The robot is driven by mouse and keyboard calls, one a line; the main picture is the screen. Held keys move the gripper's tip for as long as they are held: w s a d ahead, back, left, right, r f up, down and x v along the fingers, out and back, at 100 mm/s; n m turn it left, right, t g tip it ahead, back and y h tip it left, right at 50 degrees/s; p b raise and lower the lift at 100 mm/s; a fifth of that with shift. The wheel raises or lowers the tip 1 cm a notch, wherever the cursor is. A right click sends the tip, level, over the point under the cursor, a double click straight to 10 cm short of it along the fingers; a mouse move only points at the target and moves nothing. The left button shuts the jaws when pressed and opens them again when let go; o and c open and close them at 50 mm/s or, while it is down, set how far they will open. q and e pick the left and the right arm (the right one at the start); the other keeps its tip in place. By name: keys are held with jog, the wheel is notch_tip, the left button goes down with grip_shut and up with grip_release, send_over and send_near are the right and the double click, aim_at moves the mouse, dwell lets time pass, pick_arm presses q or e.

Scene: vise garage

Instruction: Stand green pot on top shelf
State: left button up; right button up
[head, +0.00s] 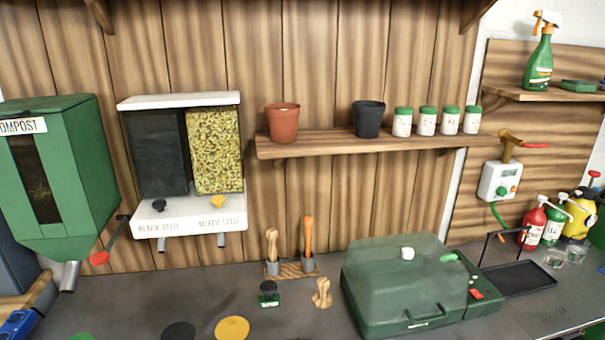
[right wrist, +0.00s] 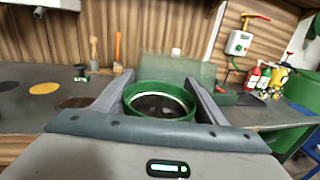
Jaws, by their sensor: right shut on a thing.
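The green pot (right wrist: 160,118) is in the right wrist view, with its round mouth and dark inside showing. My right gripper (right wrist: 159,88) is shut on it, with one finger along each side. It is held in front of the bench; neither pot nor gripper shows in the head view. A wooden shelf (head: 300,148) on the wall bears a terracotta pot (head: 283,122), a black pot (head: 368,118) and several white jars with green lids. Brackets (head: 102,14) at the top edge of the head view hint at a higher shelf out of frame. My left gripper is not visible.
The shelf is bare between the terracotta and black pots. On the bench stand a green lidded machine (head: 400,290), a tool holder (head: 290,268) and several bottles. A seed dispenser (head: 185,165) and a green compost bin (head: 75,170) stand at left. A side shelf (head: 535,97) holds a spray bottle (head: 540,60).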

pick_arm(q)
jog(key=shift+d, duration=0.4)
pick_arm(e)
jog(key=shift+d, duration=0.1)
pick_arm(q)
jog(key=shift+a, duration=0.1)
